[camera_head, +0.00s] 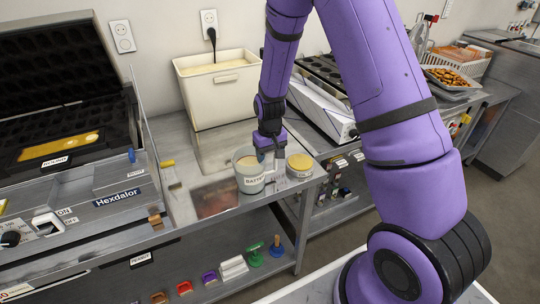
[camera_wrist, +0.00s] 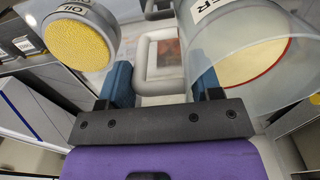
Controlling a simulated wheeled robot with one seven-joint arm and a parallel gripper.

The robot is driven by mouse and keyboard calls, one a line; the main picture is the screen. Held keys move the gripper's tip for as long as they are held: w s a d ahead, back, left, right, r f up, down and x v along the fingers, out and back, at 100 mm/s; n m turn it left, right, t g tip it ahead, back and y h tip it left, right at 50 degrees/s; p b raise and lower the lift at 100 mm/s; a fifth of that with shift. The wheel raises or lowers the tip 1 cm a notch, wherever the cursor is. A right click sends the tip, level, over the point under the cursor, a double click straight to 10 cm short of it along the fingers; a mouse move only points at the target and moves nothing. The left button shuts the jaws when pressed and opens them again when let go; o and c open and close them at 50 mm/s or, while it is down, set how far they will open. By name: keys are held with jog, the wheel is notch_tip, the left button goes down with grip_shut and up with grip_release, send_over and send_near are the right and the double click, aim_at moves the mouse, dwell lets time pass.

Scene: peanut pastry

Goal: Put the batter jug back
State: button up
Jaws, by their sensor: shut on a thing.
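The batter jug (camera_head: 250,182) is a pale, see-through cup labelled BATTER with cream batter inside. It is upright at the front of the metal counter, left of the oil tub (camera_head: 300,163); whether its base touches the counter is hard to tell. My gripper (camera_head: 275,165) comes down from above between the two containers. In the wrist view, its blue fingers (camera_wrist: 161,88) are shut on the white handle of the jug, whose clear wall (camera_wrist: 270,75) fills the right side. The oil tub with its yellow top (camera_wrist: 82,40) is at the left, close to a finger.
A large cream bin (camera_head: 218,97) stands behind the jug. The open Hexdalor machine (camera_head: 115,200) is at the left, and a white-sided mould machine (camera_head: 320,105) is at the right. A shelf below holds small coloured items.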

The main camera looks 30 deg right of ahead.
jog(key=shift+f, duration=0.1)
jog(key=o, duration=1.5)
notch_tip(320, 180, up, 12)
jog(key=s+r+t, duration=0.1)
jog(key=s+r, duration=0.5)
jog(key=r, duration=0.3)
jog(key=s+r+t, duration=0.2)
jog(key=s+r, duration=0.3)
jog(key=r, duration=0.3)
jog(key=shift+s+r+t, duration=0.35)
jog(key=shift+s+r, duration=0.85)
jog(key=shift+s, duration=1.85)
jog(key=shift+s+r+t, duration=0.4)
jog(key=shift+s+r, duration=0.8)
jog(key=shift+s, duration=1.8)
jog(key=shift+s+r+t, duration=0.35)
jog(key=shift+s+r, duration=0.85)
jog(key=shift+s, duration=1.85)
